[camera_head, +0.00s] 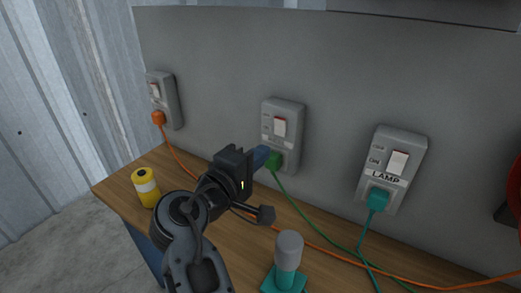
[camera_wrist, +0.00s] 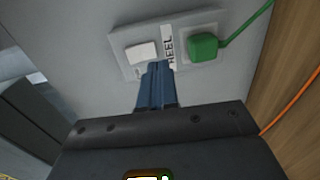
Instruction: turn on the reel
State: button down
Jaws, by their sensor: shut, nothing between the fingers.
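The reel switch box is the middle grey box (camera_head: 283,108) on the grey panel. Its label reads REEL in the wrist view (camera_wrist: 168,47). A green plug (camera_wrist: 203,47) with a green cable sits in the box's socket. My gripper (camera_head: 265,153) is shut and empty, with its blue fingers pointing at the box. In the wrist view the fingertips (camera_wrist: 158,66) overlap the rocker's lower edge; I cannot tell whether they touch.
A box labelled LAMP (camera_head: 405,143) with a teal plug (camera_head: 377,198) is at right. Another box (camera_head: 172,103) with an orange plug (camera_head: 158,118) is at left. A yellow can (camera_head: 146,187) and a grey-and-teal object (camera_head: 288,262) stand on the wooden bench (camera_head: 119,186). Cables cross it.

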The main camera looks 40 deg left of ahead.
jog(key=s, duration=0.8)
jog(key=shift+s+d+f+b, duration=0.2)
jog(key=shift+d+f+b, duration=0.1)
jog(key=shift+f, duration=0.1)
